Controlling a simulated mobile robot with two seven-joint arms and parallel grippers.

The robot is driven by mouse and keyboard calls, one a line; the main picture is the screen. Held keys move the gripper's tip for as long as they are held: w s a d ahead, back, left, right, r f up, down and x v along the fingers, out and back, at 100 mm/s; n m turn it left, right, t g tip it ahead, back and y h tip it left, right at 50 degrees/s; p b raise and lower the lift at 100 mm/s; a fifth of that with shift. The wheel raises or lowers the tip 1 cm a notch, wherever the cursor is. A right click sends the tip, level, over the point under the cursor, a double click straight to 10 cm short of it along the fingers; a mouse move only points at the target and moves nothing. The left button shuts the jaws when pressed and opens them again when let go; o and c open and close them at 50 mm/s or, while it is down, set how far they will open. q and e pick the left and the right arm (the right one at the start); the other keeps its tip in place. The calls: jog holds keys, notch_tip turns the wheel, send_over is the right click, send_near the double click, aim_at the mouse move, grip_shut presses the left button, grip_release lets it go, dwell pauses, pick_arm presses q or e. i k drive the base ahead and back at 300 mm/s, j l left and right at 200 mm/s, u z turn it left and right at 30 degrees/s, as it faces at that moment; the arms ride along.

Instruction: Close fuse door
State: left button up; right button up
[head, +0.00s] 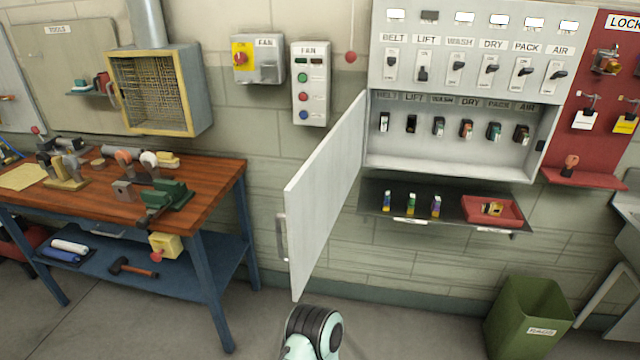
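The fuse door (328,190) is a pale grey panel. It stands open, hinged at the left side of the fuse box and swung out toward me. Its handle (281,237) is on the free edge, at the lower left. The open fuse box (450,165) shows a row of several fuses under labels BELT, LIFT, WASH, DRY, PACK and AIR. A rounded part of my own arm shows at the bottom middle, below the door and apart from it in the picture. Neither gripper is in view.
A shelf (372,222) under the box holds several fuses and a red tray (470,213). A wooden workbench (215,180) with tools stands at left. A green bin (528,318) stands on the floor at right. The floor below the door looks clear.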

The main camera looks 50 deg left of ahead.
aim_at(315, 197)
jog(key=j+u, duration=0.1)
jog(key=j, duration=0.75)
jog(key=i+j, duration=0.1)
jog(key=j, duration=0.25)
jog(key=i+j, duration=0.15)
jog(key=j, duration=0.2)
jog(key=i+j, duration=0.1)
jog(key=j, duration=0.25)
jog(key=u, duration=0.05)
